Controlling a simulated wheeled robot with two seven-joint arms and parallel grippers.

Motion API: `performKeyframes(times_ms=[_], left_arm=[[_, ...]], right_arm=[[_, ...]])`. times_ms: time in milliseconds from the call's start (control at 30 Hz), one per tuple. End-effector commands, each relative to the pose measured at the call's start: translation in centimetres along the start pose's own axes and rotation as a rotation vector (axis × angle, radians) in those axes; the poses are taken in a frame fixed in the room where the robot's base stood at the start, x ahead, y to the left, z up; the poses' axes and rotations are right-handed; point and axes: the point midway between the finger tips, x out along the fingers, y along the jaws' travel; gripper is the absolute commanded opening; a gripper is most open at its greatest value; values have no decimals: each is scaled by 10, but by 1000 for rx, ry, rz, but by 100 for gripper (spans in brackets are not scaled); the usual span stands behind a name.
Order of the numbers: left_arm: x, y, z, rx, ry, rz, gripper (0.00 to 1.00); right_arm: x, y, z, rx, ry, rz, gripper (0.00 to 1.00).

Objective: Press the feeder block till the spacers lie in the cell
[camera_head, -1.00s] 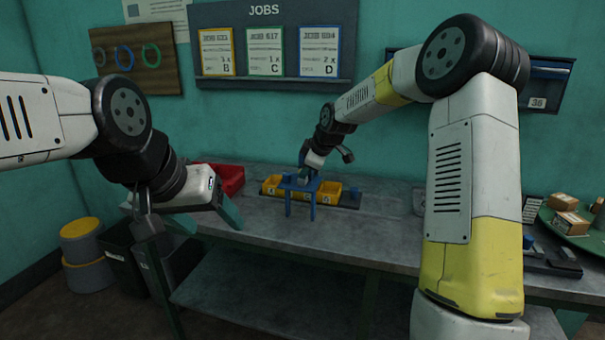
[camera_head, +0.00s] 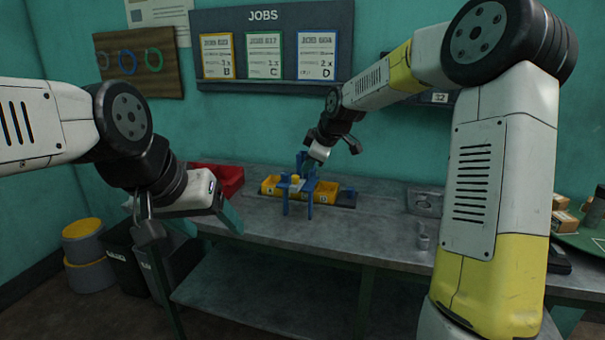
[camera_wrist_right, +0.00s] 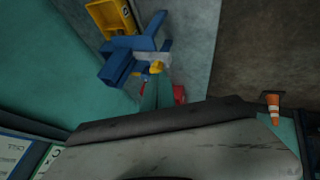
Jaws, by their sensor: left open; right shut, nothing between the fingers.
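The blue feeder (camera_head: 310,187) stands on the bench in front of a row of yellow bins. A small yellow block (camera_head: 296,180) shows at its top. In the right wrist view the feeder (camera_wrist_right: 120,65) is at upper left, with the yellow block (camera_wrist_right: 157,67) on its near side. My right gripper (camera_wrist_right: 157,93) is shut and empty, its green fingertips close to the yellow block; I cannot tell whether they touch. My left gripper (camera_head: 190,228) is open and empty at the bench's left front edge. I cannot make out spacers or the cell's inside.
The yellow bins (camera_head: 270,186) stand just behind the feeder, with a red bin (camera_head: 229,183) to their left. A grey cylinder (camera_head: 423,238) stands on the bench at right, near a metal tray (camera_head: 425,203). The bench front between is clear.

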Motion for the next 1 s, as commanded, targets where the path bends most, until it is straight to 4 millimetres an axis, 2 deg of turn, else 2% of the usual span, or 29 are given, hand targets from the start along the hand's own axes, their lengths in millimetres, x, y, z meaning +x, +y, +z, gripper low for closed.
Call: performKeyframes(times_ms=[100,300,1000], left_arm=[[0,0,0,0,0,0,68],[0,0,0,0,0,0,68],[0,0,0,0,0,0,68]], right_arm=[[-21,1,0,0,0,3,0],[-35,0,0,-1,-1,0,0],[-36,0,0,-1,0,-1,0]])
